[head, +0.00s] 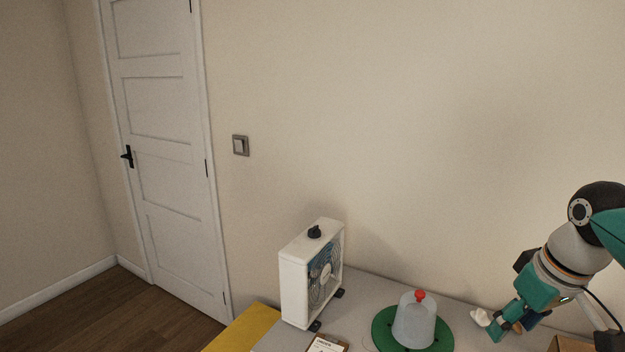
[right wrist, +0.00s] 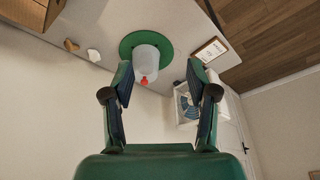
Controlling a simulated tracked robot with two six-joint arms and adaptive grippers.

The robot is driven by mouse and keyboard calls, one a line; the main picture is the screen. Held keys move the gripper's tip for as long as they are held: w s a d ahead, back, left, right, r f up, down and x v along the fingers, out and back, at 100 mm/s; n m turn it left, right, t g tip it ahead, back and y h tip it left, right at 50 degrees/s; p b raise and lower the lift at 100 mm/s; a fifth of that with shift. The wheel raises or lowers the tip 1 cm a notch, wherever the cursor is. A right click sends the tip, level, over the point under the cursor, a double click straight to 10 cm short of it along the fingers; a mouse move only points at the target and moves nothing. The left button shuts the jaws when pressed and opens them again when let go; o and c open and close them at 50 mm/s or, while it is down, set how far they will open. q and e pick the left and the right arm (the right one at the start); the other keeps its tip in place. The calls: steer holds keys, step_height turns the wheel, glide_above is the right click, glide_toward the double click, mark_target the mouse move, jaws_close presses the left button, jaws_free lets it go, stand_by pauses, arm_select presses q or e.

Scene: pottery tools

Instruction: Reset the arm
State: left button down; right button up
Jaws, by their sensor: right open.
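My right arm comes in from the right edge in the head view. Its right gripper (head: 512,322) points down and left over the right part of the grey table (head: 372,285). In the right wrist view the two green and dark fingers of the right gripper (right wrist: 158,75) are spread wide with nothing between them touching either finger. My left gripper is in neither view.
A clipboard (head: 327,344) lies in front. A small white object (head: 480,317) lies by the right gripper. A yellow surface (head: 245,330) is at left.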

steer(key=a+f+g+y+b, duration=0.1)
steer(key=a+f, duration=0.3)
steer(key=f, duration=0.7)
steer(key=w+a+f+m+b, duration=0.1)
steer(key=a+f, duration=0.3)
steer(key=f, duration=0.6)
steer(key=a+f+g+y, duration=0.1)
steer(key=a+f, duration=0.3)
steer(key=f, duration=0.7)
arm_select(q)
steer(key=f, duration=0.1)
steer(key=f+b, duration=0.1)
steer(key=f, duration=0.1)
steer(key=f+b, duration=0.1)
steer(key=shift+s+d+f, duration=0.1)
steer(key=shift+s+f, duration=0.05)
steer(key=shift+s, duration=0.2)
arm_select(e)
steer(key=s+a+f+m, duration=0.1)
steer(key=s+a+f, duration=0.2)
steer(key=s+f, duration=0.6)
steer(key=s+a+f+m+y, duration=0.1)
steer(key=s+a+f, duration=0.3)
steer(key=s+f, duration=0.5)
steer(key=shift+a+f+m+g, duration=0.3)
steer(key=shift+f+m, duration=0.5)
steer(key=shift+f, duration=0.05)
